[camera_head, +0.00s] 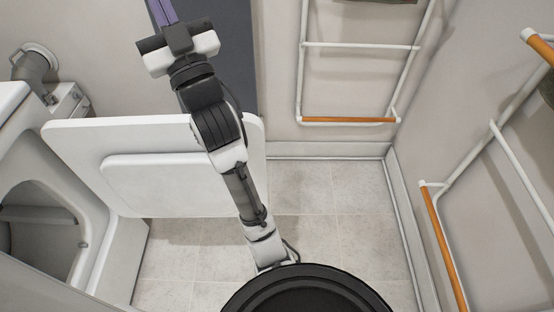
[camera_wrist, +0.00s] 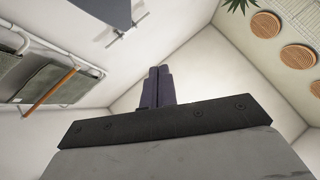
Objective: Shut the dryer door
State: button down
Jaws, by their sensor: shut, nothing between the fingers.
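The white dryer door (camera_head: 80,150) stands wide open in the head view, swung out from the dryer (camera_head: 20,150) at the left. The dryer's round opening (camera_head: 40,230) is uncovered. My arm passes in front of the door's right part and hides some of it. My gripper (camera_head: 162,10) is beyond the door's upper edge, at the top of the picture, its purple fingers running toward the frame edge. In the wrist view my gripper (camera_wrist: 158,72) has its two fingers together with nothing between them. The door does not show in the wrist view.
White wall racks with orange bars (camera_head: 348,120) hang at the back and right (camera_head: 445,245). A grey pipe (camera_head: 34,65) is behind the dryer. The tiled floor (camera_head: 330,190) right of the door is clear. Woven round wall pieces (camera_wrist: 265,24) show in the wrist view.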

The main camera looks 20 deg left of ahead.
jog(key=w+d+f+m+t+h, duration=0.1)
jog(key=w+d+f+m+h, duration=0.15)
jog(key=w+f, duration=0.2)
jog(key=w+d+f+m+h, duration=0.2)
jog(key=w+f+h, duration=0.15)
jog(key=w, duration=0.25)
jog(key=w+d+f+m+g+h, duration=0.2)
jog(key=w+d+f, duration=0.25)
jog(key=f, duration=0.35)
jog(key=w+d+f+m+g+h, duration=0.1)
jog(key=w+d+f+h, duration=0.15)
jog(key=d+f, duration=0.35)
jog(key=w+d+f+m+g+h, duration=0.2)
jog(key=w+d+f, duration=0.2)
jog(key=f, duration=0.5)
jog(key=s+d+f+m+g+y, duration=0.1)
jog(key=s+f+m+g+y, duration=0.3)
jog(key=f, duration=0.5)
jog(key=s+d+f+m+g+y, duration=0.2)
jog(key=s+f+g+y, duration=0.15)
jog(key=s+f, duration=0.45)
jog(key=w+a+f+y+p, duration=0.1)
jog(key=a+p, duration=0.2)
jog(key=a, duration=0.5)
jog(key=shift+w+f+t, duration=0.35)
jog(key=shift+w+f, duration=0.05)
